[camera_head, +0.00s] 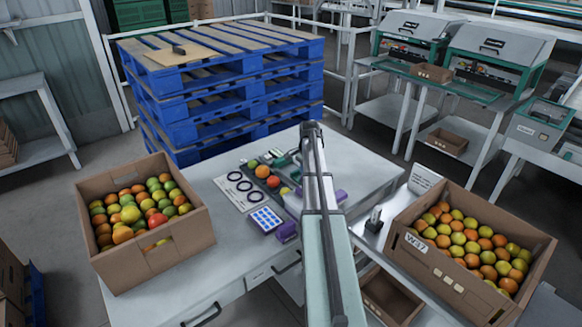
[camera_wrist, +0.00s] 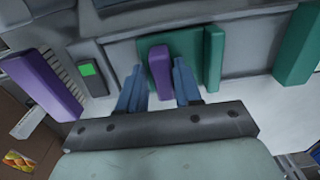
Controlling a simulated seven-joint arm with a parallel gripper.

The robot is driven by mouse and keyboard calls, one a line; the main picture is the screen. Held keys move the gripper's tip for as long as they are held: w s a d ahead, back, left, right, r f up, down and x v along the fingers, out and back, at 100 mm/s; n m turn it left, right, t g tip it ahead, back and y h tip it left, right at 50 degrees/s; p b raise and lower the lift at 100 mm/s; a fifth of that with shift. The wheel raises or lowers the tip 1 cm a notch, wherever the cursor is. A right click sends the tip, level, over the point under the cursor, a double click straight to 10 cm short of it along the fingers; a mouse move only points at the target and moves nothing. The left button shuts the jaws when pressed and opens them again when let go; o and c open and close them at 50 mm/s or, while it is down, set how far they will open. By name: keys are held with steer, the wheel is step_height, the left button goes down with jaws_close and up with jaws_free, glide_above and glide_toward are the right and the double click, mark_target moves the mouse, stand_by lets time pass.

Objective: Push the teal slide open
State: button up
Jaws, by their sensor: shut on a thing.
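A teal panel (camera_wrist: 187,43), which looks like the slide, is set in a grey unit in the wrist view, with a narrow upright teal strip (camera_wrist: 213,58) at its right edge. A purple upright handle (camera_wrist: 160,70) stands in front of the panel. My gripper (camera_wrist: 160,88) has one blue finger on each side of this handle and is shut on it. How far the slide stands open I cannot tell. In the head view my arm hides the gripper and most of the unit on the grey table (camera_head: 225,278).
Another teal block (camera_wrist: 297,45) stands at right and a purple block (camera_wrist: 45,85) at left, near a small green screen (camera_wrist: 88,69). A fruit-filled cardboard box (camera_head: 165,262) stands left on the table; another (camera_head: 420,272) stands right. Blue pallets (camera_head: 225,110) rise behind.

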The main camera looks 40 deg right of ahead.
steer(key=shift+s+a+f, duration=0.15)
steer(key=shift+s+f, duration=0.35)
steer(key=shift+s, duration=0.25)
steer(key=o, duration=0.8)
steer(key=shift+w, duration=0.35)
stand_by(0.4)
steer(key=shift+r, duration=0.2)
steer(key=shift+w+r, duration=0.1)
steer(key=shift+r, duration=2.05)
steer(key=shift+r, duration=0.1)
